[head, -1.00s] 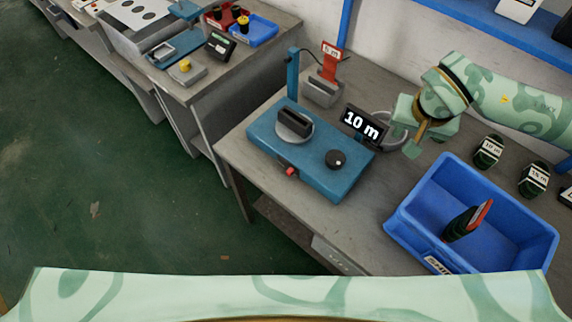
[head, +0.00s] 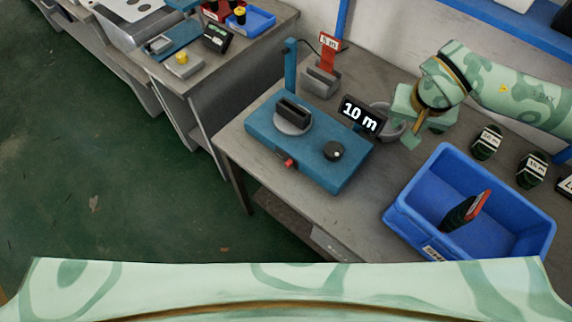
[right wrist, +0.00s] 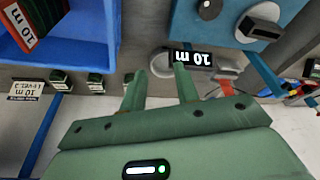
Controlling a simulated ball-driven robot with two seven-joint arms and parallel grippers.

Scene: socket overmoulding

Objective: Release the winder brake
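The blue winder (head: 315,172) stands on the grey bench, with a black slotted holder on a round grey plate (head: 293,118) and a black knob (head: 333,151) on top. A small red part (head: 286,162), which looks like the brake, sticks out at its front side. A display (head: 360,116) on it reads 10 m. My right gripper (head: 422,134) is right of the display, apart from the red part. In the right wrist view its two fingers (right wrist: 160,88) are apart with nothing between them, pointing towards the grey ring and display (right wrist: 193,58). My left gripper is out of view.
A blue bin (head: 405,215) holding a dark coil with a red-edged label stands right of the winder. A blue post (head: 291,68) and a grey holder with a red tag (head: 328,52) are behind the winder. Labelled dark coils (head: 487,142) lie at the right.

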